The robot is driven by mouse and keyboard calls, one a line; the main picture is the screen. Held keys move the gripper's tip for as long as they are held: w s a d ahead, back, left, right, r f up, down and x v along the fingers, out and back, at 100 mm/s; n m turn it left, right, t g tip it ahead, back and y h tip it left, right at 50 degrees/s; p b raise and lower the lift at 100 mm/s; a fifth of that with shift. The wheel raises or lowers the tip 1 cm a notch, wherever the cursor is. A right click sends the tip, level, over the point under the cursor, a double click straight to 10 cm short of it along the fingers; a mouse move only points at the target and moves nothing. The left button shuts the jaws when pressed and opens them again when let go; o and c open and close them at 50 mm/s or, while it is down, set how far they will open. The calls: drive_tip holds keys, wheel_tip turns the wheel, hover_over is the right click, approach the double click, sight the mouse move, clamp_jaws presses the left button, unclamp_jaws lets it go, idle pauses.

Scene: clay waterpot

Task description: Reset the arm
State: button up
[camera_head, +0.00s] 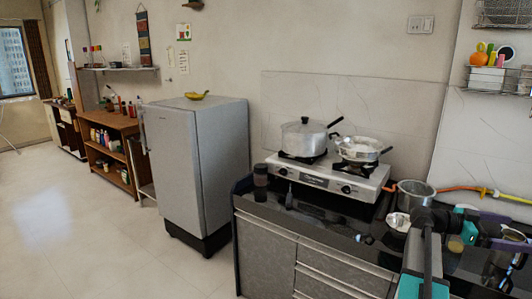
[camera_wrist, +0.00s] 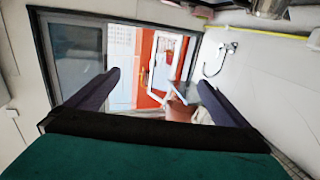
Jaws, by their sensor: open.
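My arm stands at the lower right of the head view, over the counter. My gripper (camera_head: 508,231) is at the right edge of that view, with its purple fingers apart. In the wrist view my gripper (camera_wrist: 154,85) shows two dark fingers spread wide with nothing held between them. Beyond the fingers is a window-like opening (camera_wrist: 70,55) with a red and white scene behind it. A small brownish shape low between the fingers is too unclear to name.
A stove (camera_head: 325,178) holds a lidded pot (camera_head: 303,138) and a pan (camera_head: 360,149). A steel pot (camera_head: 412,193) and a small bowl (camera_head: 398,221) stand near my arm on the dark counter (camera_head: 305,212). A fridge (camera_head: 195,160) stands left; the floor (camera_head: 75,215) is open.

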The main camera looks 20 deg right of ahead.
drive_tip(key=w+a+f+n+t+b, duration=0.1)
drive_tip(key=w+a+f+n+t, duration=0.15)
drive_tip(key=w+a+f, duration=0.55)
drive_tip(key=w+a+f+n+t+b, duration=0.15)
drive_tip(key=w+a+f+n, duration=0.35)
drive_tip(key=f, duration=0.6)
drive_tip(key=w+a+f+n+t+y, duration=0.1)
drive_tip(key=a+f+t, duration=0.1)
drive_tip(key=a+f, duration=0.75)
drive_tip(key=w+a+f+n+t+y, duration=0.1)
drive_tip(key=w+a+f+n, duration=0.1)
drive_tip(key=a+f, duration=0.8)
drive_tip(key=s+a+f+n+y+b, duration=0.1)
drive_tip(key=s+a+f+n+y, duration=0.1)
drive_tip(key=s+a+f, duration=0.45)
drive_tip(key=s+a+f+n+y, duration=0.15)
drive_tip(key=a+f, duration=0.25)
drive_tip(key=f, duration=0.5)
drive_tip(key=s+a+f+n+y+b, duration=0.1)
drive_tip(key=s+a+f+n+y, duration=0.15)
drive_tip(key=a+f, duration=0.35)
drive_tip(key=s+a+f+n+g+y, duration=0.1)
drive_tip(key=s+a+f+n+y, duration=0.2)
drive_tip(key=s+a, duration=0.4)
drive_tip(key=s+a+f+n+g+y, duration=0.1)
drive_tip(key=s+a+f+n+y, duration=0.2)
drive_tip(key=a, duration=0.7)
drive_tip(key=shift+s+a+f+n+y+b, duration=0.35)
drive_tip(key=shift+s+f+n, duration=0.7)
drive_tip(key=shift+s+f, duration=0.8)
